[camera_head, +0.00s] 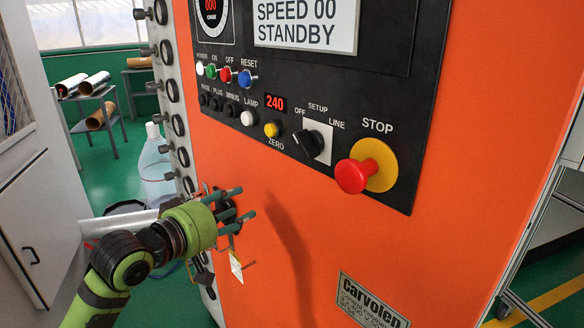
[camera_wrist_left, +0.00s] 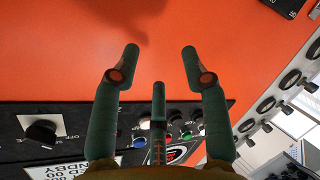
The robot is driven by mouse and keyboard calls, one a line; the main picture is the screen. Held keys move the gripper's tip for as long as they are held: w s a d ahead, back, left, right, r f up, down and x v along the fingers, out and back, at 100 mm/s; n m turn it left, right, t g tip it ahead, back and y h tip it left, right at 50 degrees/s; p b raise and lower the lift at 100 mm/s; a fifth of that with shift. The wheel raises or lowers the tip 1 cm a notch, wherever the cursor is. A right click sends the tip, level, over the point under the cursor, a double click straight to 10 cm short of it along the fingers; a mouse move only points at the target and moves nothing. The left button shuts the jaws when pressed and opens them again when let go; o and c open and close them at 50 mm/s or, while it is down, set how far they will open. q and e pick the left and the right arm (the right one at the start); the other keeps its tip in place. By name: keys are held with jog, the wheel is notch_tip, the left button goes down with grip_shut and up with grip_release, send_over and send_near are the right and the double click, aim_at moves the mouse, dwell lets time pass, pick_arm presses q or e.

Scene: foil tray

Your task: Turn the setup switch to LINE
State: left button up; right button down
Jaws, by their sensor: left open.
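The setup switch (camera_head: 308,143) is a black knob on a white plate (camera_head: 326,132) on the dark panel, with OFF at its left, SETUP above and LINE at its right. I cannot tell for sure which label it points to. It also shows in the left wrist view (camera_wrist_left: 42,131), at the left. My left gripper (camera_head: 245,203) is open and empty, below and to the left of the switch, in front of the orange cabinet. Its green fingers (camera_wrist_left: 160,62) stand apart in the left wrist view. My right gripper is in neither view.
A red STOP button (camera_head: 352,176) on a yellow disc stands out right of the switch. A yellow ZERO button (camera_head: 271,130) and a white LAMP button (camera_head: 247,118) are to its left. The orange cabinet face (camera_head: 300,250) below is mostly bare.

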pick_arm(q)
jog(key=s+d+r+m+h, duration=0.1)
jog(key=s+d+r+h, duration=0.1)
jog(key=s+r, duration=0.3)
jog(key=s+d+r+m+h, duration=0.1)
jog(key=s+d+r, duration=0.1)
jog(key=r, duration=0.5)
jog(key=m+g+h, duration=0.1)
jog(key=g+h, duration=0.1)
send_near(302, 146)
jog(key=d, duration=0.1)
jog(key=p+x, duration=0.1)
jog(key=x, duration=0.6)
jog(key=shift+w+p, duration=0.25)
jog(key=shift+p, duration=0.1)
jog(key=shift+w, duration=0.1)
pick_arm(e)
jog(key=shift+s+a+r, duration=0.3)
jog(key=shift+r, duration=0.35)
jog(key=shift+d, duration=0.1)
pick_arm(q)
grip_shut()
